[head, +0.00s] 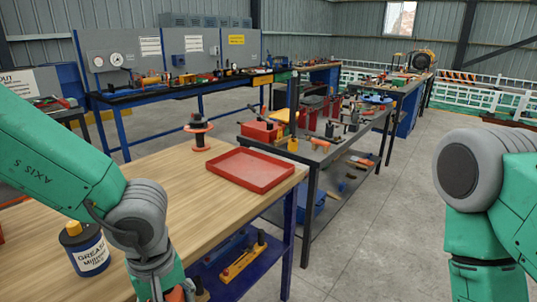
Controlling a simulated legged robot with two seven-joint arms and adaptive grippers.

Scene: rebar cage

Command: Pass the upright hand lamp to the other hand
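I cannot make out a hand lamp for certain. A small upright orange and dark piece with round discs (199,133) stands on the wooden table (130,185), behind the red tray; I cannot tell whether it is the lamp. My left arm reaches down over the table's front, and its gripper is cut off by the bottom edge. A bit of orange (175,294) shows beside my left wrist at that edge, too cropped to identify. My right arm hangs at the right, and its gripper is below the picture.
An empty red tray (247,183) lies near the table's right edge. A grease tin (86,257) stands at the front left, close to my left arm. A cluttered dark workbench (312,150) stands beyond. Clear floor (375,235) lies between the table and my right arm.

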